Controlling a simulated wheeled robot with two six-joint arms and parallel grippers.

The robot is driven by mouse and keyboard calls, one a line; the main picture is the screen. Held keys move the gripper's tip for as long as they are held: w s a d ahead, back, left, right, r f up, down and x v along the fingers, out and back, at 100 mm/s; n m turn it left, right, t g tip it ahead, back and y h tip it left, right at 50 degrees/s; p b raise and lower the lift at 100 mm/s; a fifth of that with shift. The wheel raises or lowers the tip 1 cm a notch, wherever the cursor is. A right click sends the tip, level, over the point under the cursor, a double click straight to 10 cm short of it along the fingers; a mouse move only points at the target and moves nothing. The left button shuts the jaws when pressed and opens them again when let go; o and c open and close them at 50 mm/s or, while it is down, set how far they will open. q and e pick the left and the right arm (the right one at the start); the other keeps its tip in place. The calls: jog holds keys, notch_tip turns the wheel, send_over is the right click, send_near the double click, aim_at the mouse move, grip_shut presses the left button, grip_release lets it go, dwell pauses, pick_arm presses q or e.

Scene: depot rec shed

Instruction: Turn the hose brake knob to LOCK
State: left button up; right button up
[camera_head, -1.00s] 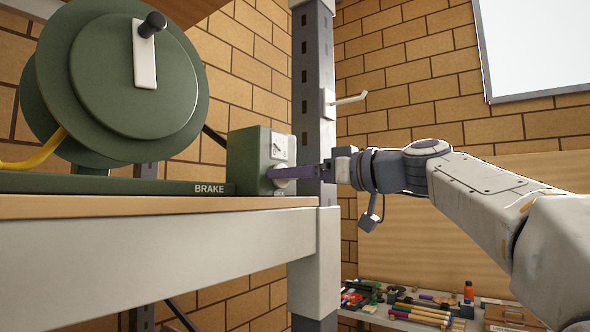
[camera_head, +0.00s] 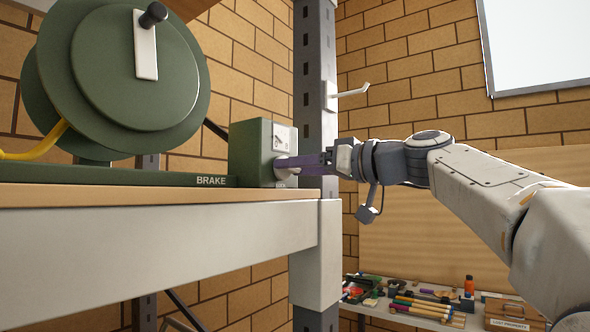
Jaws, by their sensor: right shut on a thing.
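The hose brake is a green box (camera_head: 249,153) at the shelf's right end, beside a base strip marked BRAKE. Its right face carries a pale label plate and the brake knob (camera_head: 281,164), which is mostly hidden by the fingers. My right gripper (camera_head: 284,163) comes in from the right with its purple fingers shut on the knob. Small lettering below the knob is partly covered, so the knob's setting cannot be read. My left gripper is not in view.
A green hose reel (camera_head: 140,70) with a crank and yellow hose stands on the shelf (camera_head: 150,199). A grey post (camera_head: 314,100) with a hook rises close behind the gripper. A low bench (camera_head: 455,321) with tools lies at the lower right.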

jog(key=shift+w+d+m+p, duration=0.1)
jog(key=shift+m+p, duration=0.55)
jog(key=shift+m, duration=7.25)
jog(key=o, duration=1.4)
jog(key=shift+d, duration=0.1)
jog(key=shift+c, duration=0.2)
jog(key=shift+f, duration=0.1)
jog(key=shift+f, duration=0.1)
